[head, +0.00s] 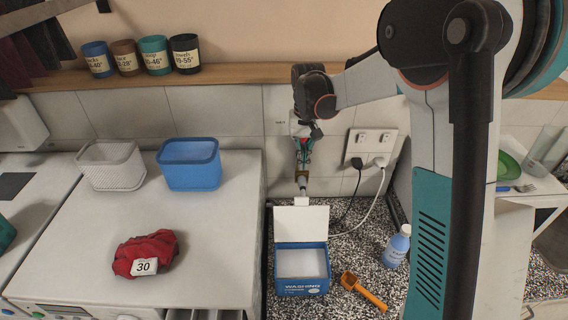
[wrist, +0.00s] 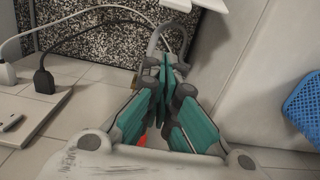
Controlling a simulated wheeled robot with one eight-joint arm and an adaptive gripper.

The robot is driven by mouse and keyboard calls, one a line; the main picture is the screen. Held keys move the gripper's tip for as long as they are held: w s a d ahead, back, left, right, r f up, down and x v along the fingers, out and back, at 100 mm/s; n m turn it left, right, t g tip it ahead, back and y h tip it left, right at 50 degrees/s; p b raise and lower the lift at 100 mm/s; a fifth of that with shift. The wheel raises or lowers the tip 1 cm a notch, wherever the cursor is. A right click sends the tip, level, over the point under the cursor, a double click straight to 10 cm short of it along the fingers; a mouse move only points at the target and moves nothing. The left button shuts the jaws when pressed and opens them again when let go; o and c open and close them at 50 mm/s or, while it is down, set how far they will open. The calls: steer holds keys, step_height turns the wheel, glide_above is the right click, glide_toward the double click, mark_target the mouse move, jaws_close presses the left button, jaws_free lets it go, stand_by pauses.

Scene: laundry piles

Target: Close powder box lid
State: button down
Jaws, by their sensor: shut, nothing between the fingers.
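The blue washing powder box (head: 301,285) stands on the speckled surface right of the white machine. Its white lid (head: 301,223) is open and stands roughly upright at the box's back edge. White powder shows inside. My gripper (head: 303,186) points down just above the lid's top edge, near a small white tab. I cannot tell whether it touches the tab. In the wrist view my gripper (wrist: 166,72) has its teal fingers together with nothing between them. White edges at the top of that view may be part of the lid; most of the box is outside it.
An orange scoop (head: 362,290) and a blue-white bottle (head: 397,246) stand or lie right of the box. Plugs with cables (head: 371,161) are on the wall behind. A red cloth (head: 146,253), white basket (head: 111,165) and blue basket (head: 189,164) are on the machine at left.

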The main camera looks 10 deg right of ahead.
steer(key=s+a+f, duration=0.1)
steer(key=s+f, duration=0.2)
steer(key=f, duration=0.5)
steer(key=shift+s+a+p, duration=0.15)
steer(key=shift+s+p, duration=0.05)
steer(key=shift+p, duration=0.15)
stand_by(0.5)
